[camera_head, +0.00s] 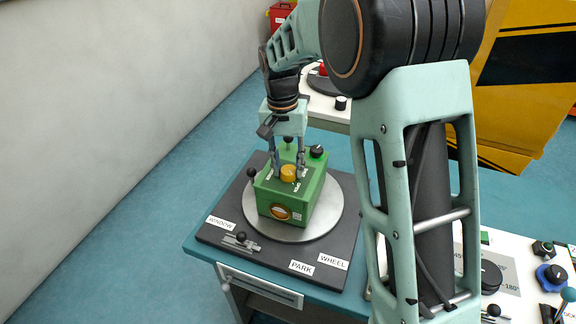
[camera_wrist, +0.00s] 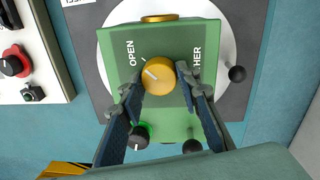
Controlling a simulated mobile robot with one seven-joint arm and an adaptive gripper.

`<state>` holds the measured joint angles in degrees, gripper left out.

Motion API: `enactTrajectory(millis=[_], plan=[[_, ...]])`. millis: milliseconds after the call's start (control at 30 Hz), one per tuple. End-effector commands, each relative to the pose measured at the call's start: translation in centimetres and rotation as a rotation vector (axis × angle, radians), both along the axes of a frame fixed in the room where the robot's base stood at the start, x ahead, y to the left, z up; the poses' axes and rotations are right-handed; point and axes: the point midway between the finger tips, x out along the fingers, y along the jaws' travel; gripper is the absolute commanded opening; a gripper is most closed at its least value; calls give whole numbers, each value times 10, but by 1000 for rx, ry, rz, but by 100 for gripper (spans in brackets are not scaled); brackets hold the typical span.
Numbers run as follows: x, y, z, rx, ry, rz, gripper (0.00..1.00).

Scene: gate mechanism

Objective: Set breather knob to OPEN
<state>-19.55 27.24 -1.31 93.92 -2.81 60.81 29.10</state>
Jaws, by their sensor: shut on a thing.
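The breather knob is a round yellow-orange knob (camera_head: 288,173) on top of a green box (camera_head: 313,192). In the wrist view the knob (camera_wrist: 158,76) has a white pointer line slanting toward the upper left, on the side of the OPEN label (camera_wrist: 131,54). A label ending in "HER" on the right is partly covered by a finger. My gripper (camera_head: 288,170) reaches down from above. In the wrist view its two fingers (camera_wrist: 160,82) sit on either side of the knob, shut on it.
The green box stands on a round grey plate (camera_head: 334,214) on a dark board with WINDOW, PARK and WHEEL labels. Black ball-ended levers (camera_head: 252,173) and a black knob (camera_head: 317,152) are close to the gripper. Another control panel (camera_head: 516,302) is at right.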

Motion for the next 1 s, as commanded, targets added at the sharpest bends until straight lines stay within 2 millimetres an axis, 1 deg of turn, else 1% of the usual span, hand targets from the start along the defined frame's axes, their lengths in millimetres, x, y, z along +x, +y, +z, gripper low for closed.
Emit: enactTrajectory(millis=[367,400,533,567,833,933,1000], plan=[[1,0,1,1,-2,-6,6],[1,0,1,1,-2,-6,33],[0,0,1,1,-1,-5,47],[0,0,1,1,-1,-5,48],[0,0,1,1,-1,-4,48],[1,1,8,1,-1,-4,48],[1,1,19,1,-5,-4,48]])
